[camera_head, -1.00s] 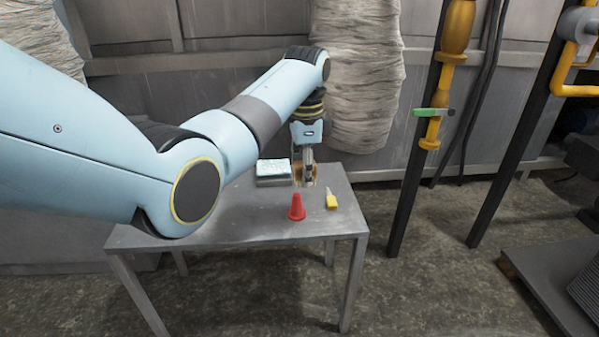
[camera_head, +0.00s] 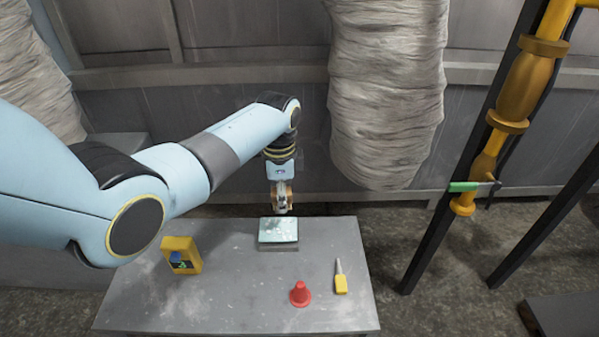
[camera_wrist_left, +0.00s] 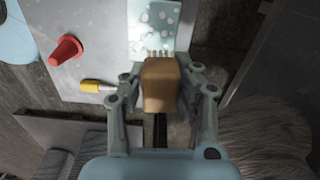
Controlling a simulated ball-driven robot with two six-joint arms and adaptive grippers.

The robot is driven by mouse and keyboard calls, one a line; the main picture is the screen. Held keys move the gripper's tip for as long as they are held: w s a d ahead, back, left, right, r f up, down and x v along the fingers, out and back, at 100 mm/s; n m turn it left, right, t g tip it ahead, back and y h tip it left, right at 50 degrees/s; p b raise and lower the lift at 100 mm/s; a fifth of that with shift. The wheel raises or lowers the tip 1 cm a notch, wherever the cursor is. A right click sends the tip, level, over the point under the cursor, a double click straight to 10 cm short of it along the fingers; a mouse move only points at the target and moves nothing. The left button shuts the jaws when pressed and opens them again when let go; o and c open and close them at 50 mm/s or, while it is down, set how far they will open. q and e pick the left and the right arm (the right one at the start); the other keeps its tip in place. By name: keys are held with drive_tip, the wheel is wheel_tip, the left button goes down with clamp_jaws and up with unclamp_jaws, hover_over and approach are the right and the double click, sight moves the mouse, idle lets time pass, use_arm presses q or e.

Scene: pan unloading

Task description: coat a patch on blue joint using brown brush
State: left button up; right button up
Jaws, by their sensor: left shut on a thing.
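My left gripper (camera_head: 281,208) is shut on a brown brush (camera_wrist_left: 161,85). In the left wrist view the brush sits between the two fingers, with its pale bristles pointing at a tray. The grey tray (camera_head: 278,247) on the table has a pale teal surface with white spots. In the head view the gripper is over the tray's far side, pointing down. Whether the bristles touch the tray surface, I cannot tell. I see no blue joint. A yellow pipe (camera_head: 519,85) with a green handle (camera_head: 463,187) stands at the right. My right gripper is not in view.
Black posts (camera_head: 430,245) rise right of the table. A pale wrapped column (camera_head: 388,90) hangs behind it.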

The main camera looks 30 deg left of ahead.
sight(278, 228)
use_arm(q)
drive_tip(key=shift+s+a+r, duration=0.2)
drive_tip(key=shift+s+r, duration=0.05)
drive_tip(key=shift+s, duration=0.25)
drive_tip(key=shift+s+p, duration=0.3)
drive_tip(key=shift+p, duration=0.05)
drive_tip(key=shift+s+f, duration=0.15)
drive_tip(key=shift+f+b, duration=0.65)
wheel_tip(278, 228, down, 5)
drive_tip(key=b, duration=0.5)
drive_tip(key=shift+r, duration=0.1)
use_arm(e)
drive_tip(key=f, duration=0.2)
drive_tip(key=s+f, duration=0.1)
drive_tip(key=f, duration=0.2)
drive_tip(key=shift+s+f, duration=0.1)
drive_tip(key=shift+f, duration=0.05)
use_arm(q)
drive_tip(key=shift+r, duration=0.15)
drive_tip(key=shift+f+b, duration=0.3)
drive_tip(key=shift+f, duration=0.1)
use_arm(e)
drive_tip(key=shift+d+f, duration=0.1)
